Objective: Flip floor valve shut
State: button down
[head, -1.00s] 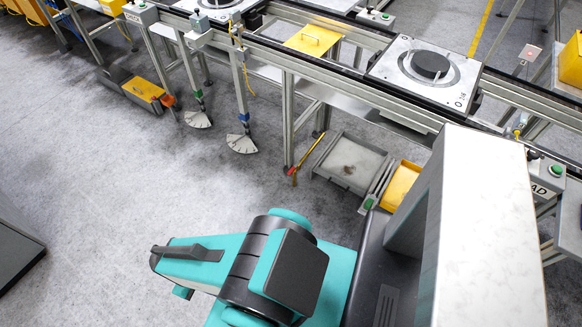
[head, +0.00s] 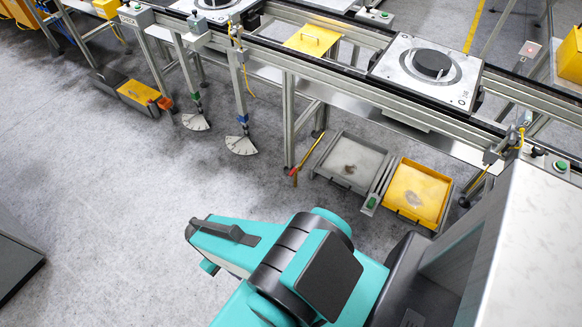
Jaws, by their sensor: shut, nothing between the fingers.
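I cannot tell for certain which thing is the floor valve. Two fan-shaped pale plates stand low by the floor under the conveyor: a left one (head: 196,122) below a green collar (head: 199,108), and a right one (head: 241,145) below a blue collar (head: 243,118). A thin red-and-yellow bar (head: 304,158) leans beside a conveyor leg to their right. My teal arm fills the lower middle of the head view, in front of these and apart from them. My gripper is not in view.
The conveyor frame (head: 288,115) runs across the back, carrying a metal pallet with a black disc (head: 432,64). Below it lie a grey tray (head: 350,165) and a yellow tray (head: 416,192). A yellow-topped box (head: 138,93) sits left.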

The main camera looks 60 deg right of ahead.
aim_at(293, 171)
jog(key=u, duration=0.05)
jog(key=i, duration=1)
jog(key=z, duration=0.05)
